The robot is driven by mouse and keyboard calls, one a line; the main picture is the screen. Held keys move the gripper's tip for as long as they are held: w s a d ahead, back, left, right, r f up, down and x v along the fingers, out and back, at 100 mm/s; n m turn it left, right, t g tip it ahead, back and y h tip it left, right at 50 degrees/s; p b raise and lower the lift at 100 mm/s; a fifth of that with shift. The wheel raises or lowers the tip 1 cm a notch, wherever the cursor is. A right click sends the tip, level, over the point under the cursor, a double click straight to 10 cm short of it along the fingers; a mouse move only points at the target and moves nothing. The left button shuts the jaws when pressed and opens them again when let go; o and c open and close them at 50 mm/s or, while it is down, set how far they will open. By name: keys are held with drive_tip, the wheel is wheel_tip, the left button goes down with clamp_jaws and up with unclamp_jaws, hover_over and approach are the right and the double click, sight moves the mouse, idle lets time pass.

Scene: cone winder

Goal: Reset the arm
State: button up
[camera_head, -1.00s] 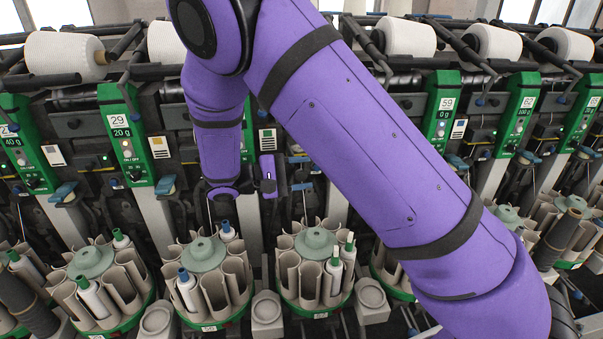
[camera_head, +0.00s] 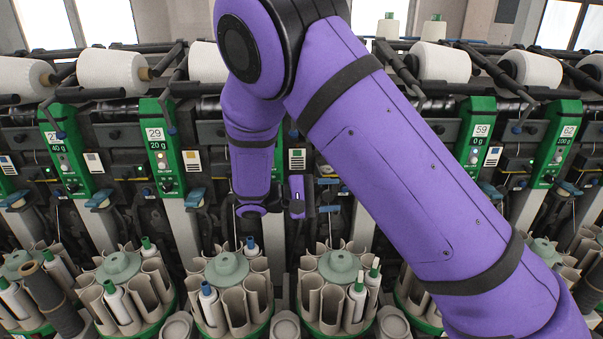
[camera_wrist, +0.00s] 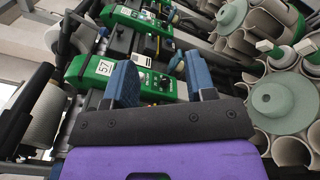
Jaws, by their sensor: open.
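My purple arm crosses the head view from the lower right to the centre. My gripper (camera_head: 330,195) is at the end of it, pointing right in front of the winder and above the bobbin magazines. In the wrist view my gripper (camera_wrist: 160,80) shows two blue fingers spread apart with nothing between them. Behind the fingers is a green winder panel (camera_wrist: 122,70). The arm hides part of the machine in the head view.
Round bobbin magazines (camera_head: 226,268) with a few bobbins stand in a row below my gripper. Green numbered panels (camera_head: 165,150) and white yarn cones (camera_head: 112,72) line the machine behind. In the wrist view a magazine (camera_wrist: 275,100) is close on the right.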

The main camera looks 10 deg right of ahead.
drive_tip(key=s+d+r+m+t+y, duration=0.2)
drive_tip(key=s+d+r+t+y, duration=0.2)
drive_tip(key=s+r+y, duration=0.5)
drive_tip(key=s+d+r+m+t+y, duration=0.3)
drive_tip(key=s+r+y, duration=0.5)
drive_tip(key=s, duration=0.8)
drive_tip(key=shift+s+d+r+t+y, duration=0.3)
drive_tip(key=shift+d+r+t+y, duration=0.15)
drive_tip(key=shift+d+r, duration=0.8)
drive_tip(key=shift+d+f, duration=0.15)
drive_tip(key=shift+f, duration=0.1)
